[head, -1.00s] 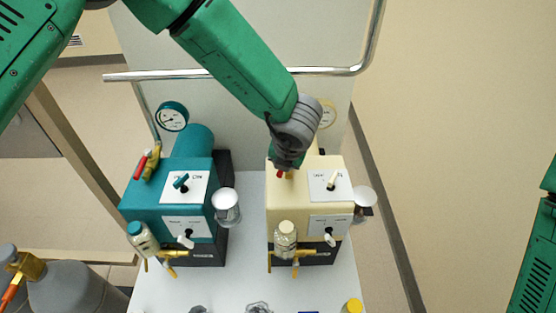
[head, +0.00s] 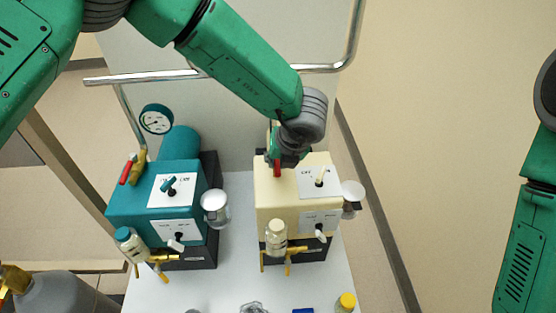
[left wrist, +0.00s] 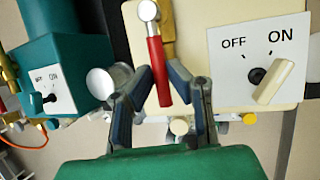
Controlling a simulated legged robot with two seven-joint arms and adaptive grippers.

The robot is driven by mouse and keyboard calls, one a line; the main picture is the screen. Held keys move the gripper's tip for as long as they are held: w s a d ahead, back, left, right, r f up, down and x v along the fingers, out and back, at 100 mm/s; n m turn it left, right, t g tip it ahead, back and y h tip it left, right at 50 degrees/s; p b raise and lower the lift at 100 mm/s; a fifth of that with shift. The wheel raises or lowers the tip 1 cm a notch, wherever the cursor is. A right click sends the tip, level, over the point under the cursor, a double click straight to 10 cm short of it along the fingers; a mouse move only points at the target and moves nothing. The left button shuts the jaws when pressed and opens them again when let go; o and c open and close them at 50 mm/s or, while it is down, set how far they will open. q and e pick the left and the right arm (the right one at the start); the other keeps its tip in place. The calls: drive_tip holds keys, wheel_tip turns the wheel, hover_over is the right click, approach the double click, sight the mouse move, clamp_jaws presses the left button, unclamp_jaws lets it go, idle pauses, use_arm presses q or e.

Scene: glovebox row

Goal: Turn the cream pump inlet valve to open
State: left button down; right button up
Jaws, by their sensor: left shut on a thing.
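The cream pump (head: 290,185) stands at the right of the bench. Its inlet valve has a red lever (head: 277,168) at the pump's top left. In the left wrist view the red lever (left wrist: 156,70) lies in line with the brass valve body (left wrist: 168,35) and ends at a silver pivot. My left gripper (head: 279,158) reaches down over the valve from behind. In the left wrist view my left gripper (left wrist: 160,82) has its fingers on either side of the lever, shut on it. My right gripper is out of view.
A teal pump (head: 150,205) with its own red valve lever (head: 128,170) stands to the left. The cream pump's OFF/ON switch (left wrist: 275,82) is close right of the gripper. A metal rail (head: 140,78) runs behind. Glass jars and brass taps stand in front.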

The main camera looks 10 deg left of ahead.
use_arm(q)
drive_tip(key=c, duration=1.6)
unclamp_jaws()
drive_tip(key=shift+s+d+f, duration=0.15)
drive_tip(key=shift+s+f, duration=0.1)
drive_tip(key=shift+s, duration=0.05)
drive_tip(key=shift+o, duration=0.2)
drive_tip(key=shift+w+r, duration=0.1)
drive_tip(key=shift+d, duration=0.1)
drive_tip(key=v, duration=1.2)
drive_tip(key=shift+w, duration=0.1)
